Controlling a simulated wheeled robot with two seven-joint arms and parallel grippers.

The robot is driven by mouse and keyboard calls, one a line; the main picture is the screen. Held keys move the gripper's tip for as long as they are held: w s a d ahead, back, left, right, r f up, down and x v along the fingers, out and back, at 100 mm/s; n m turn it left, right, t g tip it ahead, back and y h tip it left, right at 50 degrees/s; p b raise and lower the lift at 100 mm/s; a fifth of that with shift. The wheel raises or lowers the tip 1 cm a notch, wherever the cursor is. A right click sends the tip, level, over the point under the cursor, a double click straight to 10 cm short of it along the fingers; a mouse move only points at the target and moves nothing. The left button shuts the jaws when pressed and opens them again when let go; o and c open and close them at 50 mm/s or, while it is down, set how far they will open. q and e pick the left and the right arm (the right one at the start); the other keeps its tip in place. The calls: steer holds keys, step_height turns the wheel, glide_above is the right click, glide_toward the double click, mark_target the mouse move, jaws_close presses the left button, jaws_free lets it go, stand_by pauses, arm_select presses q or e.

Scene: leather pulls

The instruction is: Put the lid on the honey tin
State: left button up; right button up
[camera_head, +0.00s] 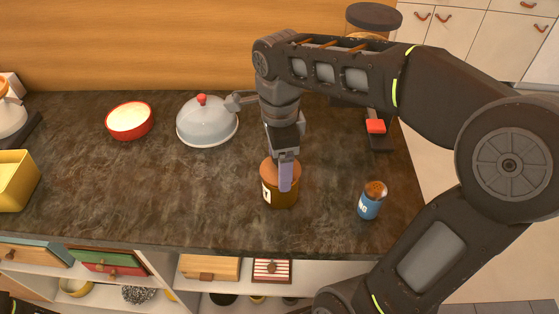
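A round golden-brown tin (280,197) with a white label at its left side stands at the middle of the dark counter. I take it for the honey tin, but only the label's last letter shows. A flat brown round top, seemingly the lid (267,168), shows at its upper end; I cannot tell whether it rests on the tin or sits just above it. My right gripper (286,180) points down at this top, one pale finger crossing in front of lid and tin. The other finger is hidden, so its grip is unclear. My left gripper is out of view.
A blue jar (370,203) with a brown top stands right of the tin. A grey dome with a red knob (205,124) and a red-rimmed bowl (130,121) stand behind left. A yellow container (15,180) is far left. The counter's left middle is clear.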

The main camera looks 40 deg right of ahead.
steer(key=shift+f, duration=0.2)
steer(key=shift+f+b, duration=0.25)
steer(key=shift+b, duration=0.1)
stand_by(0.4)
steer(key=o, duration=1.4)
steer(key=shift+r+p, duration=2.7)
steer(key=shift+r, duration=0.8)
